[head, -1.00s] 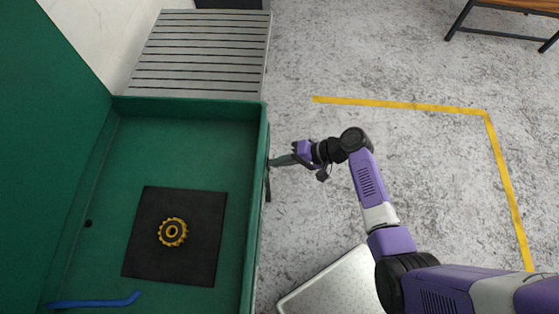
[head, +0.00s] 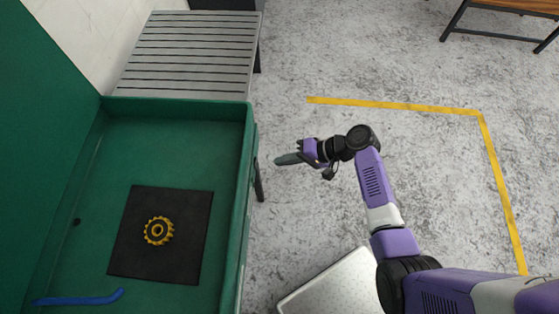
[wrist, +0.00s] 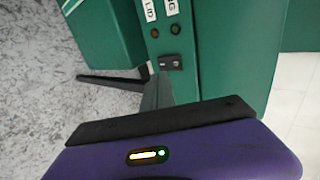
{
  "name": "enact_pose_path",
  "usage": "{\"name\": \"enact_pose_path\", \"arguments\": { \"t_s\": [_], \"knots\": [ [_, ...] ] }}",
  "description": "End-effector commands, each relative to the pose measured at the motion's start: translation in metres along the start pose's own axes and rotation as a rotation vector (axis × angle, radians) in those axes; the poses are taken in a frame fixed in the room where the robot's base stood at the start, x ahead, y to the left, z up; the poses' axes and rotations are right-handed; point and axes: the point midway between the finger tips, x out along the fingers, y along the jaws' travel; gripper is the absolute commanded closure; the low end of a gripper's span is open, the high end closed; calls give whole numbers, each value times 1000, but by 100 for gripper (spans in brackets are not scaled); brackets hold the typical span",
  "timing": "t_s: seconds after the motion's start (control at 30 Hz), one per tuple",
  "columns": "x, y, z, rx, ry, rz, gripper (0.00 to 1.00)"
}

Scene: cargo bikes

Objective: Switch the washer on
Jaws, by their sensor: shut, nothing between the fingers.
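The washer is a green open basin (head: 248,150) on the left in the head view. Its front panel (wrist: 215,60) shows in the wrist view with a small dark switch plate (wrist: 171,62), two dark round lamps (wrist: 154,32) that look unlit, and white labels, one reading "LID" (wrist: 149,9). My gripper (head: 280,160) is shut and empty, just right of the washer's front wall with a small gap. In the wrist view its fingers (wrist: 160,80) end just below the switch plate and partly hide the panel there. I cannot tell which way the switch is set.
A yellow gear (head: 158,231) lies on a black mat (head: 190,260) in the basin, near a blue bar (head: 80,299). A slatted grey bench (head: 190,50) stands behind.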

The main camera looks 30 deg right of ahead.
Motion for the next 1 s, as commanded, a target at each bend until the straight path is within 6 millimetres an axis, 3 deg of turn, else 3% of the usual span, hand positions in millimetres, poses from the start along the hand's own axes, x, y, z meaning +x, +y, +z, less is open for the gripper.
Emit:
{"name": "enact_pose_path", "arguments": {
  "t_s": [0.5, 1.0],
  "knots": [
    [-72, 1, 0, 1, 3, 0, 100],
    [-80, 2, 0, 2, 2, 1, 100]
  ]
}}
